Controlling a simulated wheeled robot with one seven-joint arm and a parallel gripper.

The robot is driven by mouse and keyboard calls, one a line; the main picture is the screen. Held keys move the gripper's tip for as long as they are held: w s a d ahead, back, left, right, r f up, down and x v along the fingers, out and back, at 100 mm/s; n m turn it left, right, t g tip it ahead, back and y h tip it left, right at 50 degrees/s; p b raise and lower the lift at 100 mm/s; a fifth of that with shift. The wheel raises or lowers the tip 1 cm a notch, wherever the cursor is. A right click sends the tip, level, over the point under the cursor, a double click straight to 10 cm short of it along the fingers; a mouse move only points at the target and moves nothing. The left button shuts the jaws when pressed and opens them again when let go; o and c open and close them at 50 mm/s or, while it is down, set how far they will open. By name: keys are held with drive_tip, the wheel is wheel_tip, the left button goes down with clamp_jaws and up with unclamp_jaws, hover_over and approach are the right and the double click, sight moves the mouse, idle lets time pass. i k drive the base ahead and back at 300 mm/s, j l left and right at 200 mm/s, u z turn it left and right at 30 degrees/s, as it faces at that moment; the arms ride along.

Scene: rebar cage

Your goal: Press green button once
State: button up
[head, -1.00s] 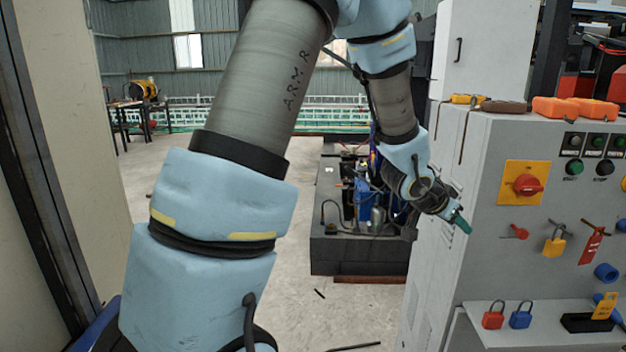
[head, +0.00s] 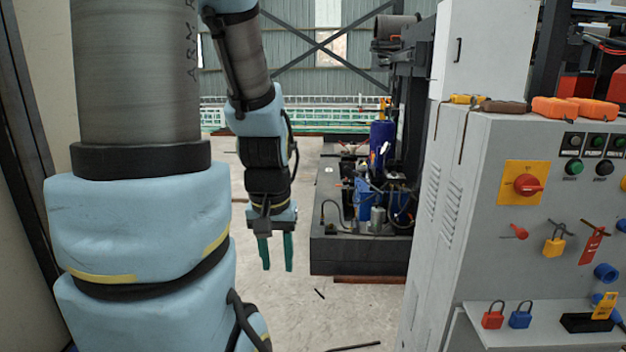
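A green button (head: 573,167) with a small label below it is on the front of the grey control cabinet (head: 485,250), at the right of the head view. A black button (head: 603,168) is just to its right.
A red rotary switch (head: 527,185) on a yellow plate sits left of the green button. Padlocks (head: 521,314) stand on a ledge below. Orange cases (head: 556,107) lie on the cabinet top. A dark machine (head: 360,245) stands behind my gripper. Bare floor (head: 290,315) is in the middle.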

sight(576, 168)
drive_tip(key=z, duration=1.5)
